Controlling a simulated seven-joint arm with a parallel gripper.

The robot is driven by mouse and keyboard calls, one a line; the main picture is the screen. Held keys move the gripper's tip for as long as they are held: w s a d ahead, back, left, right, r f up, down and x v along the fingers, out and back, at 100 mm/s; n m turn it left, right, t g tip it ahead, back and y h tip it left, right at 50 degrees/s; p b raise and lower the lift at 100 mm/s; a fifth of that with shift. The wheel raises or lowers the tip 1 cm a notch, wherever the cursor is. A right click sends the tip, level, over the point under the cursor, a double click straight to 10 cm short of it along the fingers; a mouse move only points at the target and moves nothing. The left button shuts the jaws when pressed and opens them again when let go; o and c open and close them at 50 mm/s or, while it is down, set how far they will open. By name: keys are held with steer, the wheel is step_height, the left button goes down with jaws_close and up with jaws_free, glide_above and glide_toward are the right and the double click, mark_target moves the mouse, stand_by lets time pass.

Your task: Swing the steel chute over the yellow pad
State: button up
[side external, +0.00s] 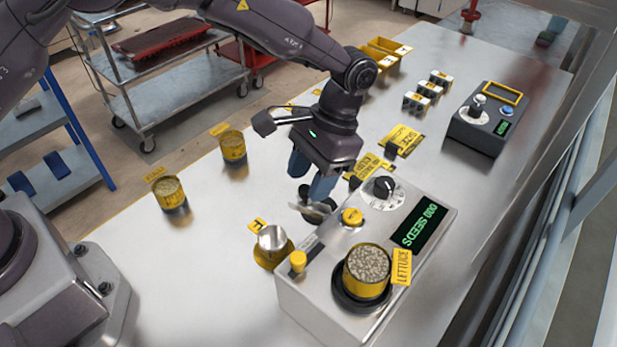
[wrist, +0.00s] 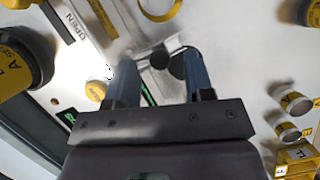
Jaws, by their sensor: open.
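The steel chute (side external: 318,209) is a short bright spout low at the back-left side of the seeder, below my gripper. In the wrist view the bright steel of the chute (wrist: 155,76) shows between the fingers, with dark round parts close by. My gripper (side external: 311,186) is open and points down at the chute; its blue fingers partly hide it, and I cannot tell whether they touch it. The yellow pad (side external: 263,261) is on the table in front of the chute, under a small steel cup (side external: 272,239). The chute points away from the pad.
The steel seeder (side external: 330,255) carries a dial, yellow knobs and a yellow seed pot (side external: 367,272) labelled lettuce. Two other yellow pots (side external: 170,193) (side external: 233,148) stand to the left. A dark control box (side external: 483,120) is at the back right. The table's front left is clear.

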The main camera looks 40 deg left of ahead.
steer(key=shift+s+f, duration=0.15)
steer(key=shift+f, duration=0.3)
steer(key=shift+c, duration=0.2)
jaws_close()
steer(key=shift+s+a+n, duration=0.1)
steer(key=shift+n, duration=0.2)
steer(key=s+n+h, duration=0.1)
steer(key=n, duration=0.3)
steer(key=shift+s+r+h, duration=0.1)
steer(key=shift+s+h, duration=0.25)
steer(key=shift+h, duration=0.05)
steer(key=shift+s+d+n+h, duration=0.25)
steer(key=shift+s+n+h, duration=0.1)
steer(key=shift+n, duration=0.65)
steer(key=shift+s+d+n+h, duration=0.2)
steer(key=shift+s+n+h, duration=0.15)
steer(key=shift+n, duration=0.65)
